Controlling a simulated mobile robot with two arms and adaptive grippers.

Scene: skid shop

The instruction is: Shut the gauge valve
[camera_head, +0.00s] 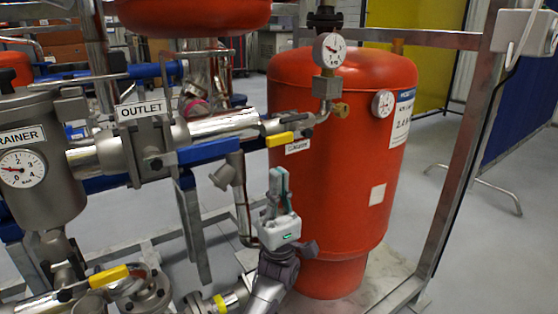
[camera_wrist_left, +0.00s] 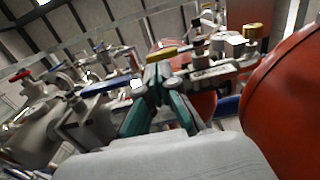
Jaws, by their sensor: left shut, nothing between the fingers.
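A small valve with a yellow lever (camera_head: 280,139) sits on the thin line below the round pressure gauge (camera_head: 329,50), in front of the red tank. Its lever lies roughly along the line. A white label (camera_head: 298,146) hangs just under it, too small to read surely. My left gripper (camera_head: 278,174) is shut and empty, pointing up, a little below the yellow lever and apart from it in the picture. In the left wrist view, the closed green-sided fingers (camera_wrist_left: 155,80) point toward a yellow lever (camera_wrist_left: 168,53). My right gripper is in neither view.
The red tank (camera_head: 335,150) stands close behind my left gripper. A large blue lever (camera_head: 208,151) is on the OUTLET pipe to the left. Another yellow-handled valve (camera_head: 108,276) sits low at left. A steel frame post (camera_head: 460,150) rises at right.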

